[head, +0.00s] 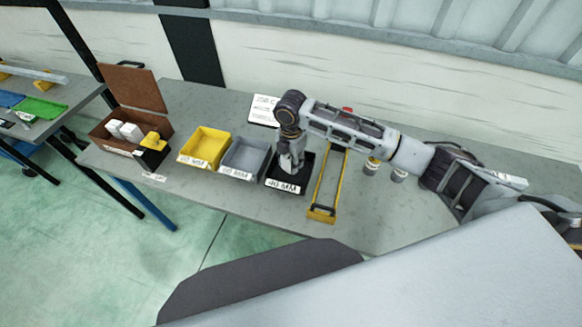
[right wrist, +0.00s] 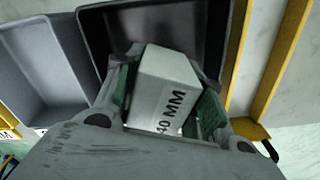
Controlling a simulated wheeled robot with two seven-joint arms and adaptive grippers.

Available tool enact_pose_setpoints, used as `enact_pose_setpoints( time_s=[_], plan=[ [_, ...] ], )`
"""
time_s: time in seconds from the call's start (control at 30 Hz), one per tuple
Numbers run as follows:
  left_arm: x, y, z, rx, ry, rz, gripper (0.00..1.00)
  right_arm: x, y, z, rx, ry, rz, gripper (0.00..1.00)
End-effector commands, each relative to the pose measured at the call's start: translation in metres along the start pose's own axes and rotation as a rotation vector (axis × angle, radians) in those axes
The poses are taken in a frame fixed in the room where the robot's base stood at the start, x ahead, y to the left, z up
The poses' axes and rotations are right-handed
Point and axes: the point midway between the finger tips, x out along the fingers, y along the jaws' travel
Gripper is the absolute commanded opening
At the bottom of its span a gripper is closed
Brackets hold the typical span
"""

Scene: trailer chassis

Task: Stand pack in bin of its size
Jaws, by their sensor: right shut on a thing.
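My right gripper (head: 291,163) is over the black bin (head: 306,166), pointing down. In the right wrist view the gripper (right wrist: 172,84) is shut on a white pack (right wrist: 160,72) marked 40 MM, with a finger on each side of it. The black bin's dark inside (right wrist: 205,22) lies behind the pack there; whether the pack touches its floor I cannot tell. The black bin's front label seems to read 40 MM. A grey bin (head: 245,155) and a yellow bin (head: 205,147), both labelled, stand to its left. My left gripper is not in view.
A brown open-lidded box (head: 132,92) with white packs (head: 129,131) stands at the table's left, beside a black and yellow object (head: 153,148). A yellow frame (head: 321,212) lies right of the black bin. Small jars (head: 372,165) and a white sign (head: 262,109) stand farther back.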

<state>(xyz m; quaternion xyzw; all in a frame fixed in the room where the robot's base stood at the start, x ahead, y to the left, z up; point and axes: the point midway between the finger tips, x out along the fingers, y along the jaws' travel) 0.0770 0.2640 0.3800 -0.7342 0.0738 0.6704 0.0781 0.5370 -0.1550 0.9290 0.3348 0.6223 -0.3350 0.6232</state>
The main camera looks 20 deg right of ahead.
Motion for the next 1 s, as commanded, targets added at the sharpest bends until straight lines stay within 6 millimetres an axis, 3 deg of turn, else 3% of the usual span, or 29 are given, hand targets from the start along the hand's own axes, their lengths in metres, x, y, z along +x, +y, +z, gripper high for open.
enact_pose_setpoints(
  time_s=[0.37,0.73,1.0],
  plan=[
    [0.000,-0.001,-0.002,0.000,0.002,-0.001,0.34,0.002,0.000,0.000,0.000,0.000,0.001,0.06],
    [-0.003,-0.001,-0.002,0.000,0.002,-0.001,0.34,0.034,0.000,0.000,0.000,0.000,0.000,0.06],
    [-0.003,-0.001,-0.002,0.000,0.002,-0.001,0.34,0.039,0.000,0.000,-0.001,0.000,0.002,0.06]
  ],
)
